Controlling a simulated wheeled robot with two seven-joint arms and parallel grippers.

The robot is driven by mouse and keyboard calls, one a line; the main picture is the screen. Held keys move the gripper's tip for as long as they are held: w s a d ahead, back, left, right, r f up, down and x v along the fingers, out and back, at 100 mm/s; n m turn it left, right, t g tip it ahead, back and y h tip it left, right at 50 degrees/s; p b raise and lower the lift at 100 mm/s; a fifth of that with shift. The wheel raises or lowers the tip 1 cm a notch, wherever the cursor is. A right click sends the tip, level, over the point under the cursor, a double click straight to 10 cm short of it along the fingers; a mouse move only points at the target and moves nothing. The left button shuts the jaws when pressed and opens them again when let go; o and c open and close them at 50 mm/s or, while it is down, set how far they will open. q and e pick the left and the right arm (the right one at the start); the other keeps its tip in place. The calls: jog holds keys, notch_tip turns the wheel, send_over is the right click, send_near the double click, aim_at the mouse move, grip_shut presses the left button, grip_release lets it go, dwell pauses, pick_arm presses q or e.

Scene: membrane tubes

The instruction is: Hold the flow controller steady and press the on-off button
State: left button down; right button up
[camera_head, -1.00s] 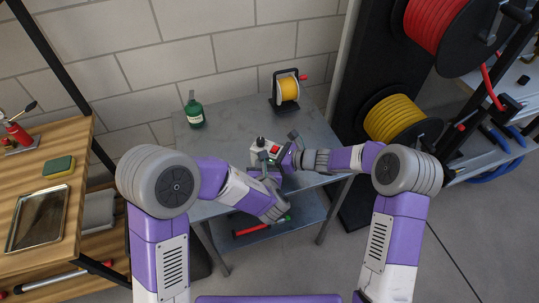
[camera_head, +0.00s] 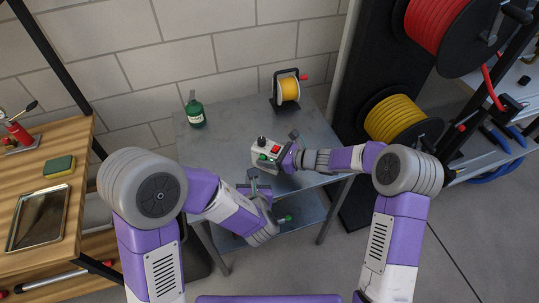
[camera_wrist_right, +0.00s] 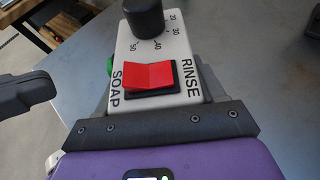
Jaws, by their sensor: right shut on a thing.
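The flow controller (camera_head: 267,154) is a pale box with a black knob and red and green controls. It is held over the grey metal table (camera_head: 225,145). My right gripper (camera_head: 291,155) is shut on it from the right. In the right wrist view, the controller (camera_wrist_right: 150,60) shows a black knob (camera_wrist_right: 144,17) and a red rocker (camera_wrist_right: 150,77) between SOAP and RINSE. A green button (camera_wrist_right: 109,65) shows partly at its left side. My left gripper (camera_head: 255,180) is apart from the controller, just below it in the picture; its finger opening is unclear.
A green bottle (camera_head: 195,113) and a small yellow reel (camera_head: 288,88) stand at the back of the table. A wooden shelf (camera_head: 85,170) is at left. A rack with red and yellow hose reels (camera_head: 400,120) is at right. The table's left side is clear.

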pick_arm(q)
jog(key=shift+s+a, duration=0.2)
jog(key=shift+s, duration=0.1)
pick_arm(e)
jog(key=o, duration=1.4)
jog(key=shift+c, duration=0.2)
